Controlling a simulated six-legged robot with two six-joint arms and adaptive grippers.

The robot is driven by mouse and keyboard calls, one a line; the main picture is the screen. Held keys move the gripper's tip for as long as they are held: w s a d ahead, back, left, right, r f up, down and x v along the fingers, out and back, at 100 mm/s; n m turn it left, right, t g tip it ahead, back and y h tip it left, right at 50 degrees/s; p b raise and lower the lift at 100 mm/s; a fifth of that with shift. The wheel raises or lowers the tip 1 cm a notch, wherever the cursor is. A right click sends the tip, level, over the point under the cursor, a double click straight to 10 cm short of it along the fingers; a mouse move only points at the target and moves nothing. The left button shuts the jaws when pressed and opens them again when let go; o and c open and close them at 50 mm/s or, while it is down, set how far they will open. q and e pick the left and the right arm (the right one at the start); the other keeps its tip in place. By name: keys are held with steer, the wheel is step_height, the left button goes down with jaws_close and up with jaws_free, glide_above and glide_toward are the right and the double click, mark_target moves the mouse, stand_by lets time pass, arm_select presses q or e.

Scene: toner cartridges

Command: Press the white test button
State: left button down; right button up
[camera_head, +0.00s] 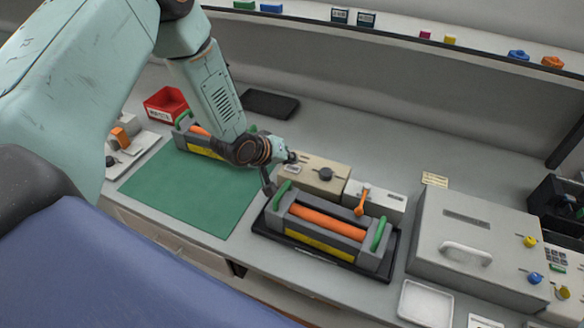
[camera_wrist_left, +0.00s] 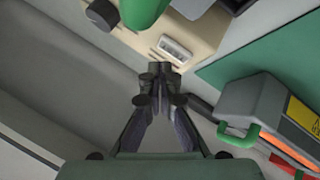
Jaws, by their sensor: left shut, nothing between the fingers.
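A beige box (camera_head: 325,187) with a dark round knob (camera_head: 326,174) stands behind the middle cartridge. A small pale rectangular piece (camera_head: 292,169) lies on its left part; it also shows in the left wrist view (camera_wrist_left: 175,48). I cannot tell whether this is the white test button, and no other plain white button is clear. My left gripper (camera_head: 268,186) is near the box's left end. In the left wrist view, its fingers (camera_wrist_left: 158,75) are together and empty, just below the pale piece in the picture. I cannot tell whether they touch the box. My right gripper is out of view.
The middle cartridge (camera_head: 328,222), with green handles, sits on a black tray (camera_head: 300,244). A pale unit (camera_head: 386,203) with an orange lever is right of the box. A large grey device (camera_head: 480,240) stands further right. The green mat (camera_head: 190,190) has clear room.

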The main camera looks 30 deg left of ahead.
arm_select(q)
steer(key=shift+d, duration=0.15)
steer(key=shift+w+f, duration=0.1)
steer(key=shift+f, duration=0.05)
steer(key=shift+f, duration=0.1)
steer(key=shift+s+f+b, duration=0.15)
steer(key=shift+s+b, duration=0.05)
steer(key=shift+b, duration=0.15)
steer(key=shift+w, duration=0.15)
steer(key=shift+f, duration=0.1)
stand_by(0.3)
